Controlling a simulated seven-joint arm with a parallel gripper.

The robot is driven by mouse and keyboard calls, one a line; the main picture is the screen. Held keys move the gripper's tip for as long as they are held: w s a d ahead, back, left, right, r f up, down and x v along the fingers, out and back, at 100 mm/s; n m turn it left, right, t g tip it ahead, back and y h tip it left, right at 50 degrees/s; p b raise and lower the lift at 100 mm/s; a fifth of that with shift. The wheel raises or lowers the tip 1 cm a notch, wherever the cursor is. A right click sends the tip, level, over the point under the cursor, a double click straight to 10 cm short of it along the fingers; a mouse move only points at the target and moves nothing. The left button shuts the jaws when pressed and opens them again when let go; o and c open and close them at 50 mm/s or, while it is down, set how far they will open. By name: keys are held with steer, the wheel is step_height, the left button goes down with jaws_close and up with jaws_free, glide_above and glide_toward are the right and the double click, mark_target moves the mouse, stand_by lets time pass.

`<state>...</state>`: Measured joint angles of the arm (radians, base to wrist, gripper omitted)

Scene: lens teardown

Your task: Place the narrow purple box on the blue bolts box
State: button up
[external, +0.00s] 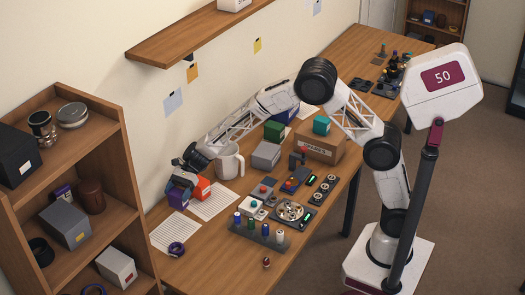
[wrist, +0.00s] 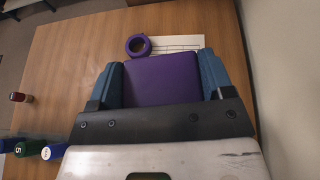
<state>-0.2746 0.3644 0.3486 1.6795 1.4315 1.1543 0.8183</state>
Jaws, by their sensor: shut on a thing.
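The purple box (wrist: 162,80) is between the blue fingers of my gripper (wrist: 161,84) in the wrist view, and its flat face fills the gap. In the external view the purple box (external: 178,199) is at the left end of the long table, below my gripper (external: 184,181). My gripper is shut on it. I cannot tell whether the box touches the table or hangs just above it. I cannot pick out the blue bolts box for certain, and no label naming it is readable; a bluish thing (external: 290,115) is partly hidden behind my arm.
A red-orange box (external: 202,188) stands right beside the purple box. A white mug (external: 229,161), a grey box (external: 266,154) and a cardboard box (external: 318,143) are further right. Paper sheets and a purple tape roll (external: 176,249) lie near the left end. A wooden shelf (external: 70,110) stands at left.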

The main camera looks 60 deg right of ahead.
mark_target(178, 191)
stand_by(0.4)
steer(key=r, duration=1)
steer(key=shift+d+r, duration=0.2)
steer(key=shift+d, duration=0.1)
steer(key=w+d+m+t+h, duration=0.1)
steer(key=w+d+m+t, duration=0.25)
steer(key=d, duration=1.55)
steer(key=w+d+m+t, duration=0.2)
steer(key=d+m+t, duration=0.15)
steer(key=d, duration=1.55)
steer(key=s+d+m+t+h, duration=0.2)
steer(key=s+d, duration=0.4)
steer(key=d, duration=0.8)
steer(key=s+d+m+t+h, duration=0.25)
steer(key=s+d, duration=0.35)
steer(key=d, duration=0.9)
steer(key=s+d+m+t+h, duration=0.25)
steer(key=s+d, duration=0.25)
steer(key=d, duration=0.9)
step_height(178, 191, down, 5)
steer(key=shift+s+f, duration=0.1)
